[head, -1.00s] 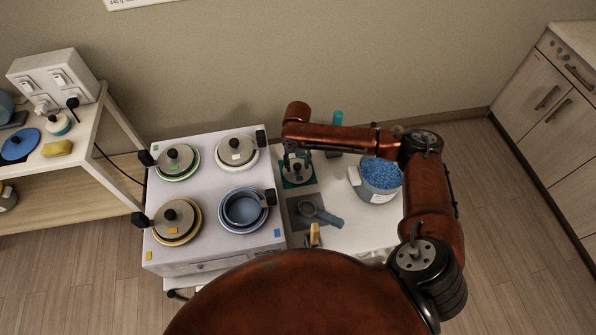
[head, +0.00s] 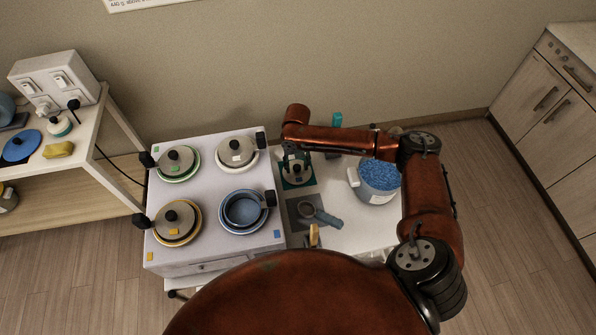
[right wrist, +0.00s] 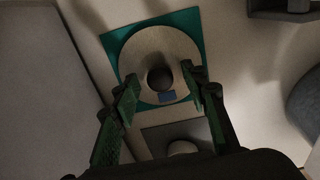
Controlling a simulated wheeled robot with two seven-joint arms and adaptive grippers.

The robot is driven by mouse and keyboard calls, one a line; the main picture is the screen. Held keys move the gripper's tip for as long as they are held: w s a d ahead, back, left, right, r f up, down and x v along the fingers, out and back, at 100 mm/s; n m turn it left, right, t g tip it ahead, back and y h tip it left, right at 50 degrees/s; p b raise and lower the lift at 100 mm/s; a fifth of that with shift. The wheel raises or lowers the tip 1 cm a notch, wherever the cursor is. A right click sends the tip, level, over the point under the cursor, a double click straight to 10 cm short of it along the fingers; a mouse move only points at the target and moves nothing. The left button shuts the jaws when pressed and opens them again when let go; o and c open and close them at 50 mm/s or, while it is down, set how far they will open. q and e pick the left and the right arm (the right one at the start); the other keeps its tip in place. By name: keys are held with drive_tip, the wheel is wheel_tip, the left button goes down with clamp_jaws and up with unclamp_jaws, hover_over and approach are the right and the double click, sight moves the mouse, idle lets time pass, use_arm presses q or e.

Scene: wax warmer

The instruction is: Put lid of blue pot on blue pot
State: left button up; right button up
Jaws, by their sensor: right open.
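The blue pot (head: 242,210) sits uncovered at the front right of the white warmer. A pale round lid (head: 299,174) with a black knob lies on a teal mat, right of the warmer. In the right wrist view the lid (right wrist: 150,48) shows a blue tag beside its knob (right wrist: 160,78). My right gripper (head: 293,155) is over the lid. In the right wrist view its open, empty fingers (right wrist: 161,82) appear on either side of the knob; I cannot tell how far above the lid they are. My left gripper is not in view.
The white warmer (head: 205,185) also holds three lidded pots, with green, white and yellow markings. A scoop (head: 325,217) lies on a grey mat in front of the teal mat. A pot of blue beads (head: 378,180) stands right of the lid, close to my right arm.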

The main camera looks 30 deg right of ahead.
idle(0.4)
drive_tip(key=shift+p, duration=0.4)
drive_tip(key=shift+c, duration=0.6)
clamp_jaws()
